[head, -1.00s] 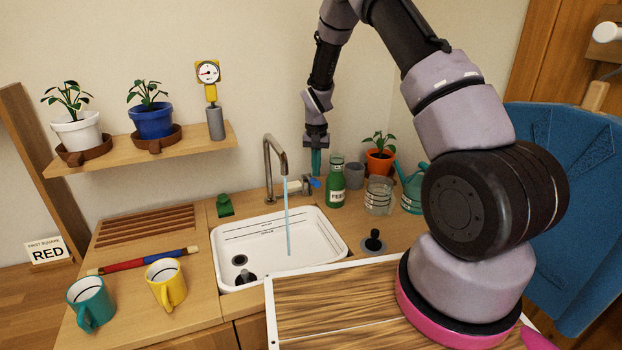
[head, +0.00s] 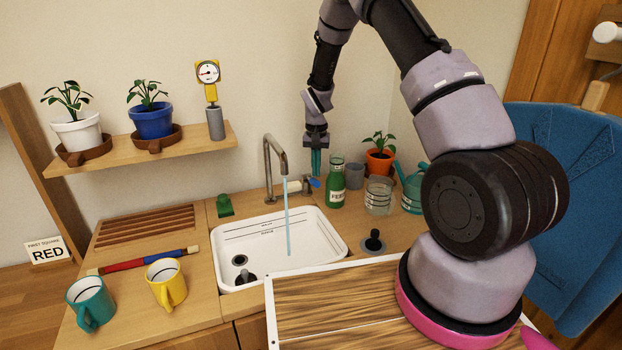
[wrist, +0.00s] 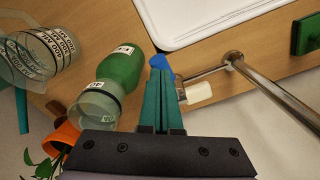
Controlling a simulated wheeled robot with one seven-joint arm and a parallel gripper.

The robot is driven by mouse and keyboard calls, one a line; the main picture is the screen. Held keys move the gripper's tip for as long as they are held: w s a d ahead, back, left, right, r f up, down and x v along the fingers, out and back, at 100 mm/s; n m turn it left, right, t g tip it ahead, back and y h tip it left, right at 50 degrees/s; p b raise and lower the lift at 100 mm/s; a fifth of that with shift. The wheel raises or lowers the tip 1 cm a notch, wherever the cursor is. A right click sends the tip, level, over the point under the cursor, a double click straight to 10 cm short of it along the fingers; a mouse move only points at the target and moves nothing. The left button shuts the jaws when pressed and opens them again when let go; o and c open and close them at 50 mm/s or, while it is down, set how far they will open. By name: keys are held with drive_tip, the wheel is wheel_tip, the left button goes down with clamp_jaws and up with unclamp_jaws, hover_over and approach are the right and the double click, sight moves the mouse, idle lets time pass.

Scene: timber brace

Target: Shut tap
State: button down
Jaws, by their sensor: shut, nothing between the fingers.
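The tap (head: 270,160) is a grey metal spout at the back edge of the white sink (head: 225,262). A blue stream of water (head: 288,220) runs from it into the sink. Its blue lever (head: 314,183) is on the right of the tap body and also shows in the wrist view (wrist: 160,64). My gripper (head: 316,172) points down just above the lever, its teal fingers shut and empty. In the wrist view the fingertips (wrist: 160,74) partly cover the lever. I cannot tell whether they touch it.
A green bottle (head: 337,186) stands close right of my gripper, with a grey cup (head: 354,175), a glass jar (head: 379,196), an orange plant pot (head: 380,162) and a teal watering can (head: 412,190) beyond. A green block (head: 224,205) lies left of the tap.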

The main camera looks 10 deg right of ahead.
sight(316, 180)
drive_tip(key=shift+f, duration=0.1)
drive_tip(key=shift+f, duration=1.75)
drive_tip(key=shift+r, duration=3.5)
drive_tip(key=shift+r, duration=0.1)
drive_tip(key=s+d+r+t, duration=0.1)
drive_tip(key=s+r, duration=0.3)
drive_tip(key=r, duration=0.4)
drive_tip(key=s+d+r+t+y, duration=0.1)
drive_tip(key=s+r, duration=0.2)
drive_tip(key=r, duration=0.6)
drive_tip(key=s+d+r+t, duration=0.15)
drive_tip(key=s+r, duration=0.25)
drive_tip(key=r, duration=0.4)
drive_tip(key=s+r+t, duration=0.1)
drive_tip(key=s+r, duration=0.2)
drive_tip(key=s, duration=0.4)
drive_tip(key=s+d+r+t, duration=0.1)
drive_tip(key=s+r, duration=0.3)
drive_tip(key=s, duration=0.3)
drive_tip(key=s+d+r+t+y, duration=0.1)
drive_tip(key=s+r, duration=0.2)
drive_tip(key=s, duration=0.5)
drive_tip(key=shift+d+r+t, duration=0.15)
drive_tip(key=shift+r+t, duration=0.2)
